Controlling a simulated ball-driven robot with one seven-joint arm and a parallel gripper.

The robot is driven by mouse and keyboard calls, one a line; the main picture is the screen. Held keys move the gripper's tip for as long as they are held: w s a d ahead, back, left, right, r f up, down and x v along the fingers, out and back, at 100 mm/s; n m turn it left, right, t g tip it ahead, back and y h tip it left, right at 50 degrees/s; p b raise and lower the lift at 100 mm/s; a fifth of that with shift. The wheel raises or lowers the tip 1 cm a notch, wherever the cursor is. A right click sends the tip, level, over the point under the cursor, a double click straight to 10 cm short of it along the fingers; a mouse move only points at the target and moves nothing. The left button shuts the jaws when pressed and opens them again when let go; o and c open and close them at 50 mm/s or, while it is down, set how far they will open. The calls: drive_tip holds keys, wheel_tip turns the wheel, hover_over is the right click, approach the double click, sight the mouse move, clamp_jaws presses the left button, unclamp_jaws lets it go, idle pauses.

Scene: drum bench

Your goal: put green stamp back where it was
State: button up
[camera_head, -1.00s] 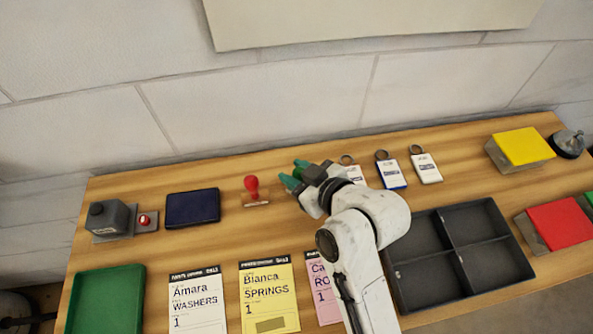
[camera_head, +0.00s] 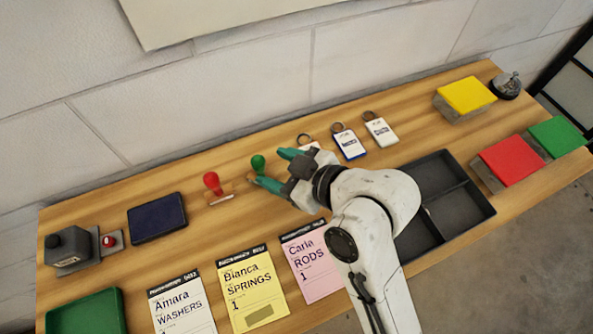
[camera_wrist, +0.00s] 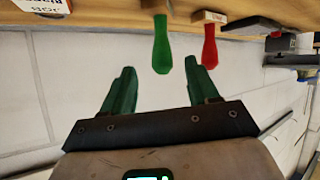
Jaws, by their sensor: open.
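The green stamp (camera_head: 258,163) stands upright on the bench, just right of the red stamp (camera_head: 212,183). My gripper (camera_head: 276,168) is open, with its green fingers spread wide and pointing at the green stamp from the right. In the wrist view, which looks upside down, the green stamp's handle (camera_wrist: 162,45) lies centred just ahead of the gap between my fingertips (camera_wrist: 161,68), and nothing is held. The red stamp's handle (camera_wrist: 209,48) shows beside it there. The green stamp's base is partly hidden by a finger in the head view.
Key tags (camera_head: 348,142) lie behind my gripper to the right. A dark blue ink pad (camera_head: 157,217) lies left of the stamps. Order cards (camera_head: 252,287) lie in front. A black divided tray (camera_head: 486,208) is partly behind my arm.

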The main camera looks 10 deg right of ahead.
drive_tip(key=v, duration=0.5)
idle(0.4)
